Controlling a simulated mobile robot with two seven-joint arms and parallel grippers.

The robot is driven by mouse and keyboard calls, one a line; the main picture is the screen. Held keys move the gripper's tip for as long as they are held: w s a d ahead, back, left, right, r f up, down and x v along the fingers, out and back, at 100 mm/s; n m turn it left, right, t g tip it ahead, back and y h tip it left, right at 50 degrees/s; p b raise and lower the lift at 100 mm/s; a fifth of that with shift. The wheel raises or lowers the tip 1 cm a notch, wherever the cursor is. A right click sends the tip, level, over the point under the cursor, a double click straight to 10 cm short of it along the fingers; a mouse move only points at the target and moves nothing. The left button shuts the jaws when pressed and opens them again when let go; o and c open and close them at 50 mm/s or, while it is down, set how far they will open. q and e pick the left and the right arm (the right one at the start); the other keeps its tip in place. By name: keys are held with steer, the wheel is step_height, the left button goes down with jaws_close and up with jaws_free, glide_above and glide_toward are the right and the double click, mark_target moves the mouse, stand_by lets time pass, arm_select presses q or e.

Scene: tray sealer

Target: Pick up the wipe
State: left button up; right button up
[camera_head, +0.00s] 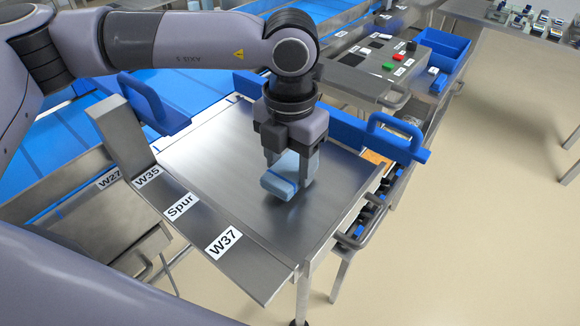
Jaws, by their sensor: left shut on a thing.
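The wipe (281,181) is a light blue, folded cloth. My left gripper (290,172) points down over the metal table and is shut on the wipe. A dark shadow lies on the table under the wipe; I cannot tell for sure whether the wipe still touches the surface. Part of the wipe is hidden behind the gripper fingers. My right gripper is not in view.
The metal table top (215,150) is otherwise clear. A labelled metal ledge (190,215) runs along its front left. Blue handles (395,135) stand at the right and left. A control panel (375,70) with buttons and a blue bin (440,50) are behind.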

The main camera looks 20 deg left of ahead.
mark_target(290, 168)
arm_select(q)
step_height(290, 168, up, 18)
steer(key=b, duration=0.1)
steer(key=shift+r, duration=0.2)
steer(key=shift+o, duration=0.7)
steer(key=shift+c, duration=0.2)
steer(key=shift+s, duration=0.1)
